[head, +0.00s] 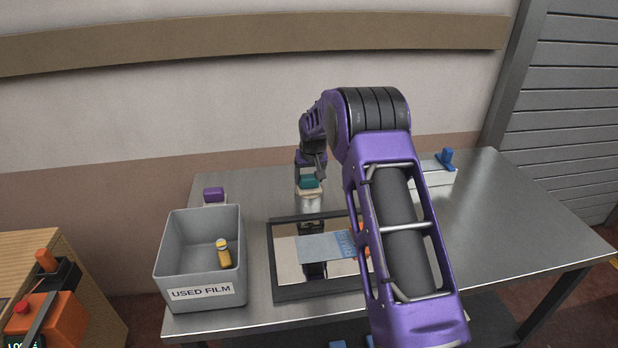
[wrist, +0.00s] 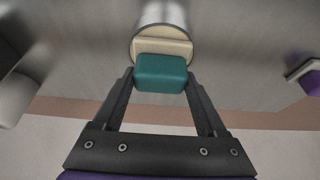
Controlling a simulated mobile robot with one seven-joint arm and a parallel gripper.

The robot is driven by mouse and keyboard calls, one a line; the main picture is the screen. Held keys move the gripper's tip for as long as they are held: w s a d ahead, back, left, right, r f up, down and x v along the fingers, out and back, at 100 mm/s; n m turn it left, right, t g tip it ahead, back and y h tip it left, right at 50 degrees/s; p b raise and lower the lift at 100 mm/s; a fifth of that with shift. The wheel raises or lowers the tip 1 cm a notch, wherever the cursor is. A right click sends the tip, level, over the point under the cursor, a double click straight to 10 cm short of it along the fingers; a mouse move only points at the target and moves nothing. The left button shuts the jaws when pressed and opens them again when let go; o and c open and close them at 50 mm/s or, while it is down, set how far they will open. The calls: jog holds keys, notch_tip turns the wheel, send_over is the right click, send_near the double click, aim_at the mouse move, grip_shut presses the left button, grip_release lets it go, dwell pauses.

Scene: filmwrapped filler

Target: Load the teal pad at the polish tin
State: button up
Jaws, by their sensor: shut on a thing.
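My gripper (wrist: 160,78) is shut on the teal pad (wrist: 160,72), with one dark finger on each side of its teal block. A cream layer (wrist: 163,47) shows beyond the teal block, at the mouth of a shiny metal tin (wrist: 162,14), taken as the polish tin. In the head view the teal pad (head: 309,182) is above the tin (head: 312,203), on the table behind the framed panel. The cream layer seems to meet the tin's rim; I cannot tell whether it touches what is inside.
A grey bin labelled USED FILM (head: 202,276) holds a yellow item (head: 223,254). A black-framed reflective panel (head: 272,262) carries a bluish film (head: 325,247). A purple-topped item (head: 214,195) stands behind the bin. The table's right (head: 510,225) is clear.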

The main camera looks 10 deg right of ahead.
aim_at(309, 176)
dwell(0.3)
jog(key=shift+r+p, duration=1.9)
jog(key=shift+r, duration=1.55)
jog(key=shift+s, duration=0.1)
